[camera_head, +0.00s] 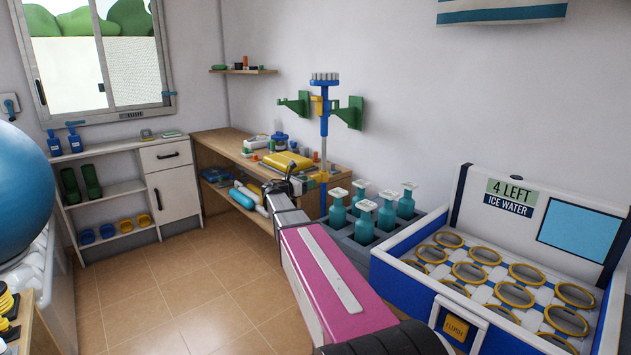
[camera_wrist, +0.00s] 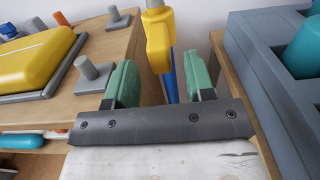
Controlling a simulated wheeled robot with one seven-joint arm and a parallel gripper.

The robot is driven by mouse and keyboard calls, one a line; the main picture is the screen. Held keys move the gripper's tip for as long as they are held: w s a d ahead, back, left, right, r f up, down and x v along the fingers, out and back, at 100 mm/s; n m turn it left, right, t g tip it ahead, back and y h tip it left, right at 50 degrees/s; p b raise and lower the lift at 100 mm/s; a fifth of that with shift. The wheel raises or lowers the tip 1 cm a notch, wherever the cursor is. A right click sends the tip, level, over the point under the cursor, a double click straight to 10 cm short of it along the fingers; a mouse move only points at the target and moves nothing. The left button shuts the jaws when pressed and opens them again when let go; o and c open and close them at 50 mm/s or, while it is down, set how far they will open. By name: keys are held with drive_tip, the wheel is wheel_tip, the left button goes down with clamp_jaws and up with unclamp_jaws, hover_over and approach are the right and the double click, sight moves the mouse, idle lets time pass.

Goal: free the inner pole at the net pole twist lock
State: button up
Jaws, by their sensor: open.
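The net pole (camera_head: 323,146) stands upright by the wall, with a grey brush-like top, a blue upper part and a thin grey length below. A yellow twist lock (camera_wrist: 158,45) shows close up in the wrist view, with a blue pole (camera_wrist: 171,88) below it and a pale length above. My gripper (camera_wrist: 163,78) is open, its two green pads apart. The yellow lock and blue pole show between the pads, beyond the gripper's dark front bar. I cannot tell whether either pad touches them. In the head view my gripper is small and partly hidden by my arm.
A wooden bench (camera_head: 236,146) with a yellow case (camera_wrist: 38,55) and grey pegs (camera_wrist: 93,72) lies left of the pole. A grey crate (camera_wrist: 262,90) of teal bottles (camera_head: 386,213) is close on the right. Green brackets (camera_head: 350,112) flank the pole's upper part.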

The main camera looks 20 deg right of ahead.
sight(319, 177)
drive_tip(key=shift+x, duration=2.25)
clamp_jaws()
